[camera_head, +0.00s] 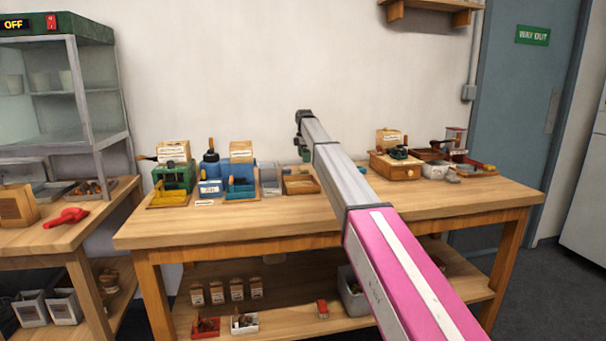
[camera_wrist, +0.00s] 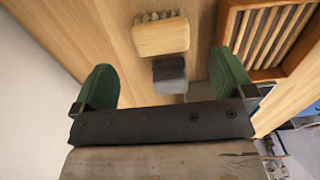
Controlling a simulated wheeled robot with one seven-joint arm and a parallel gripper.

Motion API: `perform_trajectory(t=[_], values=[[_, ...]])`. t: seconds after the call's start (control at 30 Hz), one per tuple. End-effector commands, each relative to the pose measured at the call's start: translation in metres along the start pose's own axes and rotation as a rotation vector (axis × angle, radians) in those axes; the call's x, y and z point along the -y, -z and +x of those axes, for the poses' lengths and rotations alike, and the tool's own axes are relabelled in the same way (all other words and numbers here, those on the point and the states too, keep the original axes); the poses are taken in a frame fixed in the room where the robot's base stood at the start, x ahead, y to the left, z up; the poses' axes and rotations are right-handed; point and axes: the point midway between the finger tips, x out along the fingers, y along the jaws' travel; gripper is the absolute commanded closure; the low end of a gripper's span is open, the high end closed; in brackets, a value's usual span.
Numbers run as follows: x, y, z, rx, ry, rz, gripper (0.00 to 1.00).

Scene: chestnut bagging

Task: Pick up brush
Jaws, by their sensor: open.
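In the head view, my gripper (camera_head: 304,122) is over the back of the workbench, and I cannot make out the brush there.
A slatted wooden tray (camera_wrist: 236,24) lies close to the right finger. The workbench (camera_head: 235,226) carries several small stations along its back; its front strip is clear. A wooden box (camera_head: 393,163) stands right of my arm. A red tool (camera_head: 66,217) lies on the left table.

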Motion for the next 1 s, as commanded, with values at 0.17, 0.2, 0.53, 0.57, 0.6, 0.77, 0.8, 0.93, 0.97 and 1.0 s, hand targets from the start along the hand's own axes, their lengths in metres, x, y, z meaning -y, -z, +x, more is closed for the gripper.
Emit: perform_trajectory(t=[0.17, 0.2, 0.53, 0.57, 0.6, 0.77, 0.8, 0.93, 0.97, 1.0], values=[[0.000, 0.000, 0.015, 0.000, -0.001, 0.001, 0.00], [0.000, 0.000, 0.017, 0.000, -0.001, 0.001, 0.00], [0.001, 0.002, 0.057, 0.000, 0.000, 0.002, 0.00], [0.001, 0.002, 0.060, 0.000, 0.000, 0.002, 0.00], [0.001, 0.002, 0.064, 0.000, 0.000, 0.002, 0.00], [0.000, 0.002, 0.065, 0.000, -0.001, 0.002, 0.00], [0.000, 0.002, 0.065, 0.000, -0.001, 0.002, 0.00], [0.000, 0.002, 0.065, 0.000, -0.001, 0.002, 0.29], [0.000, 0.002, 0.065, 0.000, -0.001, 0.002, 0.39], [0.000, 0.002, 0.065, 0.000, -0.001, 0.002, 0.50]])
